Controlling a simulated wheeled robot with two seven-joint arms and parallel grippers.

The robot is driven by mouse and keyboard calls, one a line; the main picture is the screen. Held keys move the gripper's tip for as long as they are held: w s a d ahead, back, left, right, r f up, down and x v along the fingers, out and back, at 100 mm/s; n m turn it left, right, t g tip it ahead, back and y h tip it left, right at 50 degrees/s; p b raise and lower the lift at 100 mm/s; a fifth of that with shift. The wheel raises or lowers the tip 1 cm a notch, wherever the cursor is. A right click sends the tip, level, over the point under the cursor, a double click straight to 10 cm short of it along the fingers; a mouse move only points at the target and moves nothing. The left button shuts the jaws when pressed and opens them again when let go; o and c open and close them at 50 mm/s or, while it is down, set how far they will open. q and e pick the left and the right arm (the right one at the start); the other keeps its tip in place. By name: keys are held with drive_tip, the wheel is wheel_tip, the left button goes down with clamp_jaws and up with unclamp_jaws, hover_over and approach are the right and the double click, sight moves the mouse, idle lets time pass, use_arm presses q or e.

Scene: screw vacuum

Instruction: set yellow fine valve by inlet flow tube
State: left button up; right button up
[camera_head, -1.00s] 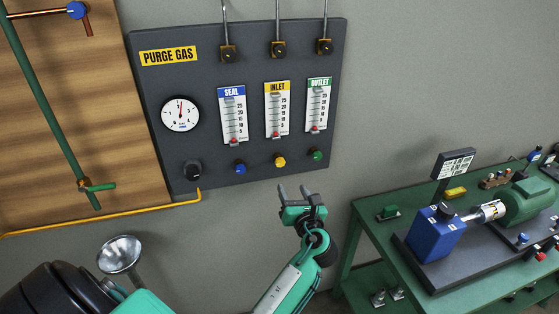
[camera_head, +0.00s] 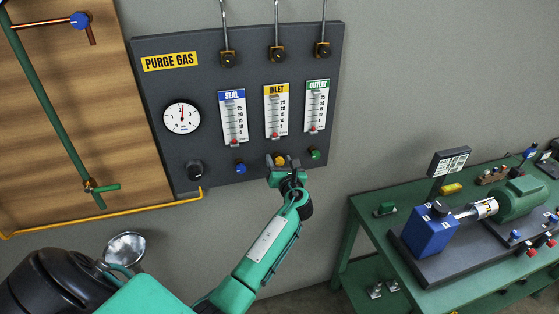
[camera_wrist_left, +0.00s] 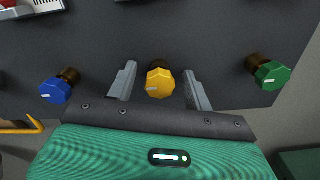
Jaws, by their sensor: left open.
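The yellow fine valve knob (camera_head: 280,160) sits on the dark purge gas panel (camera_head: 180,95), below the inlet flow tube (camera_head: 276,111). The inlet tube has a yellow label and a red float near its bottom. My left gripper (camera_head: 277,160) is at the yellow knob. In the left wrist view the yellow knob (camera_wrist_left: 159,83) lies between the two open fingers of my left gripper (camera_wrist_left: 158,88), with a gap visible on each side. Whether the fingertips reach past the knob is hard to tell. My right gripper is not in view.
A blue knob (camera_wrist_left: 56,90) lies left of the fingers and a green knob (camera_wrist_left: 270,74) lies right. The seal tube (camera_head: 232,117) and outlet tube (camera_head: 317,106) flank the inlet tube. A green bench (camera_head: 365,215) with a blue pump (camera_head: 430,232) stands at right.

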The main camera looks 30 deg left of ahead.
use_arm(q)
drive_tip(key=c, duration=0.9)
drive_tip(key=shift+c, duration=0.4)
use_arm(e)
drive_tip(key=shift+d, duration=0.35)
use_arm(q)
drive_tip(key=shift+n, duration=0.4)
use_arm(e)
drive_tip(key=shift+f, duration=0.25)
use_arm(q)
drive_tip(key=n+b, duration=0.2)
drive_tip(key=shift+f+n, duration=0.15)
drive_tip(key=shift+n, duration=0.25)
drive_tip(key=n+b, duration=0.3)
drive_tip(key=n, duration=0.1)
drive_tip(key=shift+n, duration=0.3)
drive_tip(key=n+b, duration=0.2)
drive_tip(key=shift+n, duration=0.3)
drive_tip(key=shift+n+b, duration=0.3)
drive_tip(key=shift+n, duration=0.2)
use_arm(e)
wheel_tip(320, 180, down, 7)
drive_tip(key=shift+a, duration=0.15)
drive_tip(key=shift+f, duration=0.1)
